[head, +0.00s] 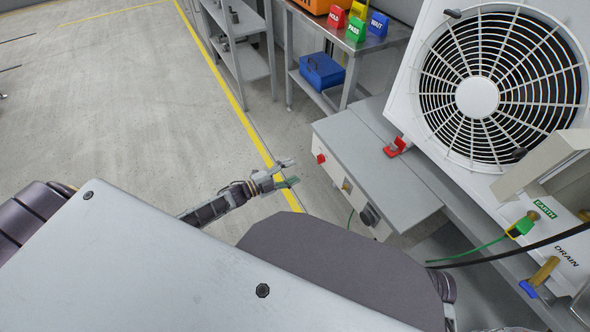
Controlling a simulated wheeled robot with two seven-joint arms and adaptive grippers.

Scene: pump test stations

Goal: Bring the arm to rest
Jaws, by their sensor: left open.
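My left gripper (286,173) is open, with no object seen between its fingers. It hangs over the floor at the yellow line, left of the grey control box (378,165) and apart from it. My left forearm shows behind it, coming from the lower left. The large pale and mauve parts across the bottom are my own body and hide much of the near floor. My right gripper is not in the picture.
A fan unit (477,98) stands at the right, with a green earth clip (523,225) and a brass drain valve (544,270) below. A steel table (345,38) holds coloured signs; a blue toolbox (322,71) sits beneath. The floor (110,110) at left is clear.

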